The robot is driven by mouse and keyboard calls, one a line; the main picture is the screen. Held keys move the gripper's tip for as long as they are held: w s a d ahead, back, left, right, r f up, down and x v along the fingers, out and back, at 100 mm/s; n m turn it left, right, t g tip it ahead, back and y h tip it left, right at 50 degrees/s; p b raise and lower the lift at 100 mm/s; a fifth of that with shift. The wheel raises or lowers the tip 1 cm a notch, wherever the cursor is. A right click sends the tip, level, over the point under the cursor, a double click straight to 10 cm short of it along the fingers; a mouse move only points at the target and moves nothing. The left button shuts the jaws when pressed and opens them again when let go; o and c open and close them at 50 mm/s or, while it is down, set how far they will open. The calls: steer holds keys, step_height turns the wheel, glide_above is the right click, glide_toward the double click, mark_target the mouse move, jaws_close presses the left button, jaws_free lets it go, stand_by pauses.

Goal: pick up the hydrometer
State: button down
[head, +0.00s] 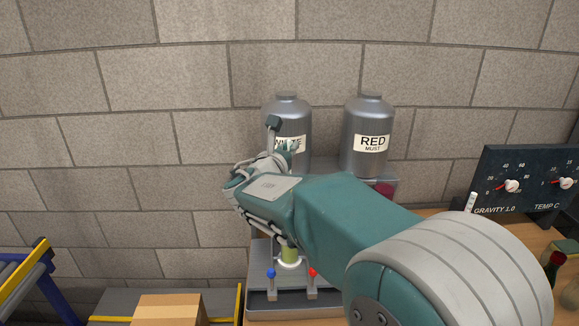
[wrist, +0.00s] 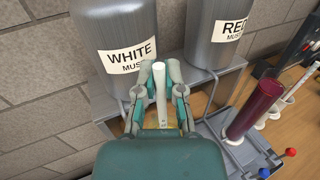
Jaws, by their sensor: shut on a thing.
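The hydrometer (wrist: 161,82) shows in the wrist view as a pale, round-topped stem standing between my fingers. My gripper (wrist: 161,72) is shut on it, with a finger on each side. Its lower end is hidden by my gripper, so I cannot tell whether it is clear of a jar. In the head view my gripper (head: 262,172) is in front of the WHITE MUST tank, and the hydrometer cannot be made out there. A jar of yellow-green liquid (head: 290,254) stands below on the grey stand.
The WHITE MUST tank (head: 285,112) and RED MUST tank (head: 368,130) stand close behind. A dark red jar (wrist: 255,108) and a slim white rod (wrist: 290,88) are at right. Blue (head: 271,273) and red (head: 312,273) knobs stick up in front. A gauge panel (head: 530,184) is far right.

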step_height(320, 180, up, 23)
steer(key=shift+f, duration=0.15)
stand_by(0.4)
stand_by(0.9)
